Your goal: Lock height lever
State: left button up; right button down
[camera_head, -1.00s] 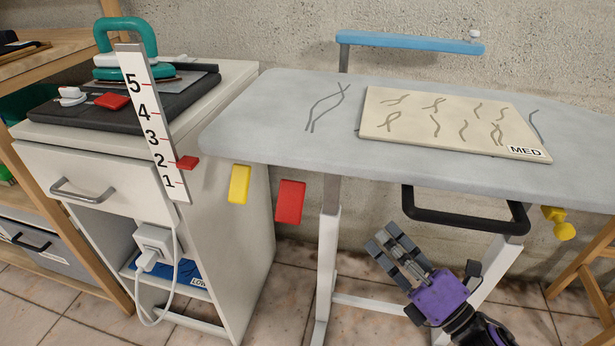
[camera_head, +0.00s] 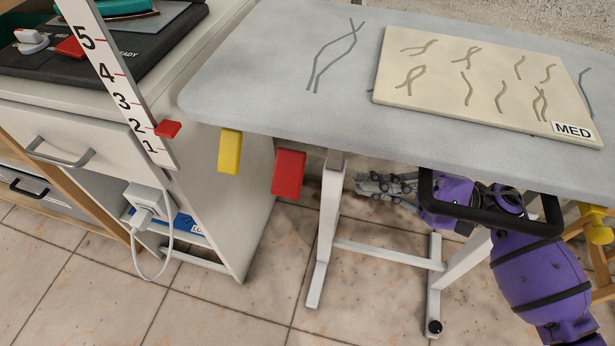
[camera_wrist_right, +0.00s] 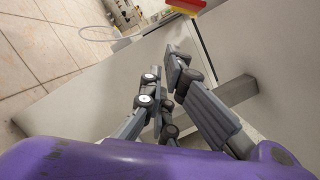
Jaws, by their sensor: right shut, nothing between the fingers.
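A yellow paddle (camera_head: 230,151) and a red paddle (camera_head: 288,173) hang under the near left edge of the grey ironing board (camera_head: 260,90). No label tells which is the height lever. Both show at the top of the right wrist view: the red (camera_wrist_right: 187,5) and the yellow (camera_wrist_right: 176,12). My right gripper (camera_head: 362,184) is under the board, right of the red paddle and apart from it, its fingers pointing left. It is shut and empty; its fingers also show in the wrist view (camera_wrist_right: 164,75). My left gripper is out of view.
A black bar (camera_head: 490,217) under the board crosses in front of my right arm. White board legs (camera_head: 327,230) stand between gripper and paddles. A white cabinet (camera_head: 245,215) is at left, with a height scale (camera_head: 112,80) whose red pointer (camera_head: 168,129) is near 2.

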aim_at(288, 174)
jog(key=s+a+r, duration=0.1)
jog(key=a+r, duration=0.3)
jog(key=a, duration=0.6)
jog(key=shift+s+a+p, duration=0.3)
jog(key=shift+a, duration=0.1)
